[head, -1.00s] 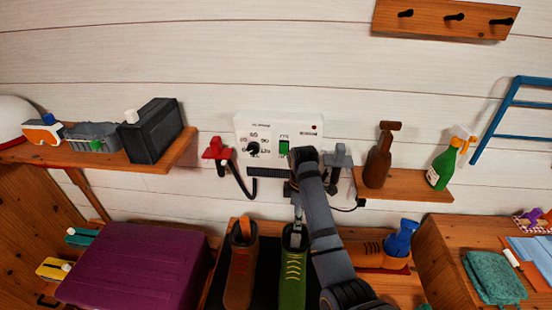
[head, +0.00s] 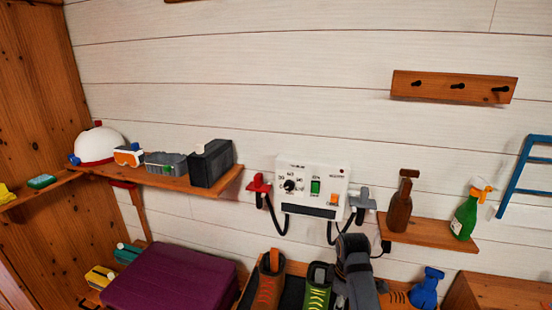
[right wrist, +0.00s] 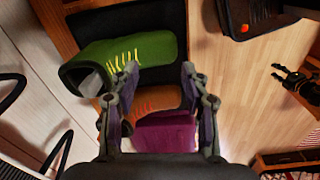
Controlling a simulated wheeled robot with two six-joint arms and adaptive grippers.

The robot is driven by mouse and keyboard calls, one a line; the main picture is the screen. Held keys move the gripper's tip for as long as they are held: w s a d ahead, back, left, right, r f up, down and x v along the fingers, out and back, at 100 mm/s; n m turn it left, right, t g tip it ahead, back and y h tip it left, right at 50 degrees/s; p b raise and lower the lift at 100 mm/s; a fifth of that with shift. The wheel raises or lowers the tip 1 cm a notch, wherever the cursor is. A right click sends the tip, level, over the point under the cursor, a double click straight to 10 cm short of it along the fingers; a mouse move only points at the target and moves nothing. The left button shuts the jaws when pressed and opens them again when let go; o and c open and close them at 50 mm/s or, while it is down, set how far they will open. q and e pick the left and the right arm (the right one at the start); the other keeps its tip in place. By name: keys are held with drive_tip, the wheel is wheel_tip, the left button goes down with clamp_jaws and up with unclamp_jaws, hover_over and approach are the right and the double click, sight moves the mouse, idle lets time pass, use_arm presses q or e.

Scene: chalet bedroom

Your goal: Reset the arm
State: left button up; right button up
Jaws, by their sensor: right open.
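My right arm (head: 355,270) rises at the bottom centre of the head view, below the wall control box; its fingers are hard to make out there. In the right wrist view my right gripper (right wrist: 160,78) has its two fingers apart with nothing held between them. Beyond the fingers lie the green boot (right wrist: 145,48), the brown boot (right wrist: 157,97) and a purple block (right wrist: 165,136); the fingers look apart from them. My left gripper is not in view.
The white control box (head: 312,182) has a dial, a green switch and an orange switch. A red clamp (head: 259,184) and a grey clamp (head: 362,202) flank it. The right shelf (head: 430,232) holds a brown bottle (head: 401,205) and a green spray bottle (head: 466,215).

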drive_tip(key=s+d+f+m+t, duration=0.1)
drive_tip(key=s+d+f+m, duration=0.2)
drive_tip(key=s, duration=0.3)
drive_tip(key=s+d+f+m+t, duration=0.1)
drive_tip(key=s+d+f+m, duration=0.15)
drive_tip(key=s+m, duration=0.2)
drive_tip(key=s+r+m+t, duration=0.1)
drive_tip(key=s+m, duration=0.1)
drive_tip(key=s, duration=0.4)
drive_tip(key=s+r+m, duration=0.2)
drive_tip(key=s+m, duration=0.1)
drive_tip(key=s, duration=0.3)
drive_tip(key=s+d+f+g+h, duration=0.1)
drive_tip(key=d+f, duration=0.2)
drive_tip(key=f, duration=2.3)
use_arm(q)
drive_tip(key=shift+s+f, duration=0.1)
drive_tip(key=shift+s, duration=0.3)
use_arm(e)
drive_tip(key=s+d+f+g, duration=0.1)
drive_tip(key=s+f, duration=1.6)
drive_tip(key=s, duration=0.2)
drive_tip(key=shift+d+f, duration=0.15)
drive_tip(key=shift+d, duration=0.05)
